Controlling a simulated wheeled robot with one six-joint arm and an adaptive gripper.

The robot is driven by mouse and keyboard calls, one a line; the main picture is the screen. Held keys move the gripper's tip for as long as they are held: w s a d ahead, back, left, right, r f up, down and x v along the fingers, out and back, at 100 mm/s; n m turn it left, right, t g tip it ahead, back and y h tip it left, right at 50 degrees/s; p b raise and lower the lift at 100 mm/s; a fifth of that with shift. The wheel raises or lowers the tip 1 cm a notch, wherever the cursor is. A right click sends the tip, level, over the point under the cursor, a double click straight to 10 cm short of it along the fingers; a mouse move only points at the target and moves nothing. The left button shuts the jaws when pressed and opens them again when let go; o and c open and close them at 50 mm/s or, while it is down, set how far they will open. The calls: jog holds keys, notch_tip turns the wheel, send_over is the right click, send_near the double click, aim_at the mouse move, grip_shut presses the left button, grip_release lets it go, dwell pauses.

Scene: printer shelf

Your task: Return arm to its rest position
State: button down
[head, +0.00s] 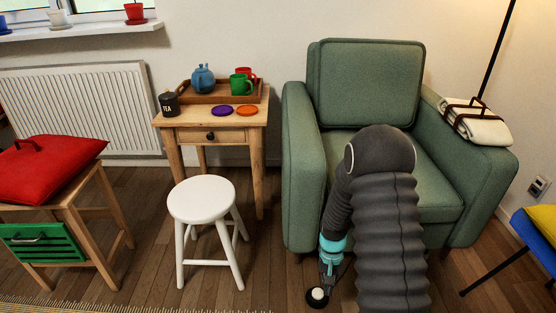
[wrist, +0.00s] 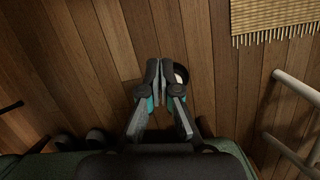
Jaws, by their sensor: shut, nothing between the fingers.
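My arm stands in front of the green armchair (head: 370,85) in the head view, bent over at the top and hanging down to the left. My gripper (head: 327,284) points down near the floor beside the chair's front. In the wrist view my gripper (wrist: 160,66) has its fingertips together with nothing between them, above the wooden floor. A small round dark thing with a white middle (head: 317,293) is by the fingertips. It also shows just right of them in the wrist view (wrist: 181,74); I cannot tell if they touch.
A white stool (head: 202,200) stands left of my gripper. Behind it a wooden side table (head: 180,121) holds a tray, teapot, mugs and coasters. A red cushion (head: 45,168) lies on a wooden seat at the left. A blue chair (head: 535,243) is at the right. A woven mat (wrist: 270,18) edges the floor.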

jog(key=s+r+t, duration=0.3)
jog(key=s+r, duration=0.3)
jog(key=r, duration=0.7)
jog(key=s+r+n+t+p, duration=0.1)
jog(key=s+r, duration=0.6)
jog(key=r, duration=0.7)
jog(key=s+r+n+t+p, duration=0.1)
jog(key=s+r+t, duration=0.3)
jog(key=r, duration=1)
jog(key=s, duration=0.2)
jog(key=shift+s+r+t, duration=0.15)
jog(key=shift+s+t, duration=0.15)
jog(key=shift+s, duration=0.1)
